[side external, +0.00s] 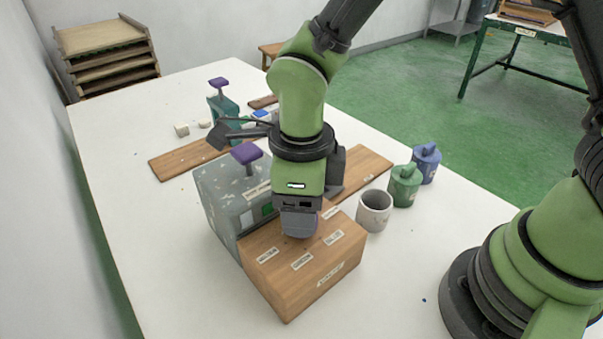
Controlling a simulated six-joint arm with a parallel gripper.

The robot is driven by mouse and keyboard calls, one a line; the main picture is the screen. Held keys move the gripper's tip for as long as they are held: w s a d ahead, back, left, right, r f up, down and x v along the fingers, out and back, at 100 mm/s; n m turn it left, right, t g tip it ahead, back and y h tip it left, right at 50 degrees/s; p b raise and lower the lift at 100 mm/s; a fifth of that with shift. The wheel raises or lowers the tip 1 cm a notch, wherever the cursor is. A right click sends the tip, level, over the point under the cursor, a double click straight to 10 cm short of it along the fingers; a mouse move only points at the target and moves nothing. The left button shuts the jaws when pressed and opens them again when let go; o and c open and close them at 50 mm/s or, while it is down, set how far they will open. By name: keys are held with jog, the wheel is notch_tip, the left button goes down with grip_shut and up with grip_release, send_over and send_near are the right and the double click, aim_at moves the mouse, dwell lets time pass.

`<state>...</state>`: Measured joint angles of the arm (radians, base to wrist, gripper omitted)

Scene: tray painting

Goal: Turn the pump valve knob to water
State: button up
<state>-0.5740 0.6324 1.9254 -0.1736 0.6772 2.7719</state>
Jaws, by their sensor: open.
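My gripper (300,222) points down over the top of a wooden box (330,266) that carries several small paper labels, too small to read. It is open, and the gap between its fingers is hard to see from this side. No valve knob shows clearly; the part of the box top under my gripper is hidden. A grey speckled pump box (222,195) stands against the left side of the wooden box, with a purple handle (246,152) on top. I cannot tell whether my fingers touch anything.
A grey cup (374,211), a green canister (405,185) and a blue canister (427,163) stand to the right. A teal device with a purple top (219,84) and wooden boards (183,160) lie behind. The white table (400,285) is clear at the front.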

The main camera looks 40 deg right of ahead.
notch_tip(320, 180, up, 8)
jog(key=shift+f, duration=0.25)
jog(key=shift+r, duration=0.1)
